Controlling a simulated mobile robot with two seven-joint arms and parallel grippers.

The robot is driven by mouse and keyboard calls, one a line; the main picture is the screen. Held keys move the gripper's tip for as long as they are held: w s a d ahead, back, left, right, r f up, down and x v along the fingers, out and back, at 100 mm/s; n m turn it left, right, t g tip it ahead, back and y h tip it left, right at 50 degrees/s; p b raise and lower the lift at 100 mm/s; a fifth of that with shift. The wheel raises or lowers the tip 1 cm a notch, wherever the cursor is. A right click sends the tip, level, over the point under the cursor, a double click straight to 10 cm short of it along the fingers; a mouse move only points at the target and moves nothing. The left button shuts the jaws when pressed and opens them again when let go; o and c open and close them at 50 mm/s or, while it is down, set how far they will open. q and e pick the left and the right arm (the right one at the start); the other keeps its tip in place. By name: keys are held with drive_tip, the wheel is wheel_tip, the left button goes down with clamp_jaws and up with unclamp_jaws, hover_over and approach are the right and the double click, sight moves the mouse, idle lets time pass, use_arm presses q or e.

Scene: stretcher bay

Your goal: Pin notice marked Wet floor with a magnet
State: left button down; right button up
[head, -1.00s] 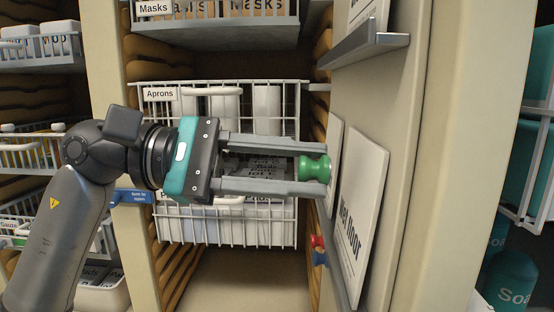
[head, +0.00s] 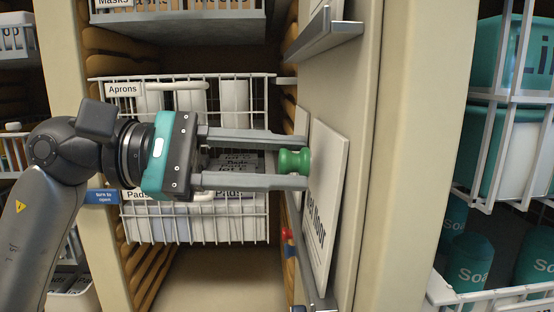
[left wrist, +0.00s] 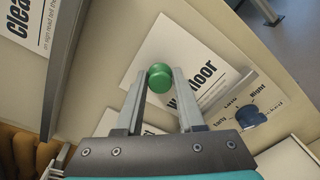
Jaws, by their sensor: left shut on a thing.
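The white notice with "Wet floor" lettering (head: 328,185) stands against the beige panel at the right of my left gripper in the head view. It also shows in the left wrist view (left wrist: 198,58), partly covered by the fingers. My left gripper (head: 300,163) is shut on a green magnet (head: 292,161), held between its fingertips. The green magnet also shows in the left wrist view (left wrist: 160,77), over the notice's left part. Its end is at or very near the notice's face; I cannot tell whether they touch. My right gripper is not in view.
A grey ledge (head: 325,40) juts from the panel above the notice. Wire baskets of aprons (head: 185,100) and pads (head: 195,220) stand behind the gripper. A red magnet (head: 288,234) sits low on the panel. Soap bottles (head: 470,262) stand at the right.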

use_arm(q)
drive_tip(key=shift+d, duration=0.65)
idle(0.5)
idle(0.4)
drive_tip(key=shift+c, duration=0.6)
unclamp_jaws()
drive_tip(key=shift+a, duration=0.1)
drive_tip(key=a+b, duration=0.3)
drive_tip(key=a, duration=0.3)
drive_tip(key=shift+a+r, duration=0.2)
drive_tip(key=shift+a, duration=0.2)
idle(0.4)
